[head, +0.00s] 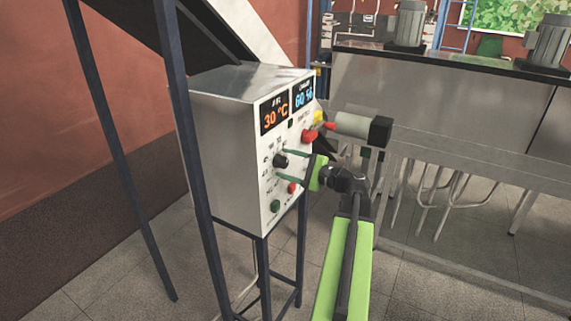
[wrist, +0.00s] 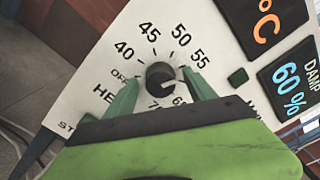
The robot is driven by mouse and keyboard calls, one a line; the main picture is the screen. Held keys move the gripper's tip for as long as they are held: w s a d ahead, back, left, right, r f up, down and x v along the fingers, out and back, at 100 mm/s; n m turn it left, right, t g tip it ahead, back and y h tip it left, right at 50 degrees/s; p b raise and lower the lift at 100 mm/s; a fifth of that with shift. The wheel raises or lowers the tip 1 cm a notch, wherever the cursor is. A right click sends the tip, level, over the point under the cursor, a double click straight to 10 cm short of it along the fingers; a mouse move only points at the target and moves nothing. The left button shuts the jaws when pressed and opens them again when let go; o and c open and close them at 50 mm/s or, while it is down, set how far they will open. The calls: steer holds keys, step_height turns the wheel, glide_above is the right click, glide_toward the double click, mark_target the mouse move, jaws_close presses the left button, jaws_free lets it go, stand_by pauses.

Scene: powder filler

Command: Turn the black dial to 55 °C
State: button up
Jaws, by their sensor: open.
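The black dial (wrist: 160,75) sits on the white panel (wrist: 88,58), inside a ring of numbers. 40, 45, 50 and 55 are readable above it; the lower numbers are partly hidden by my gripper. A small pale mark shows at the dial's lower right, but its exact reading is unclear. My gripper (wrist: 159,77) is open, with one green finger on each side of the dial; I cannot tell whether either touches it. In the head view, the dial (head: 280,160) is on the box's front face, with my gripper (head: 283,165) reaching in from the right.
An orange display (head: 275,114) reads 30 °C, and a blue display (head: 303,94) is beside it. A red knob (head: 308,135) is above right of the dial. Red (head: 292,188) and green (head: 275,206) buttons are below. Dark frame legs (head: 200,190) stand left of the box.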

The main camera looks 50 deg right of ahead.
steer(key=v, duration=1.6)
steer(key=shift+s, duration=0.35)
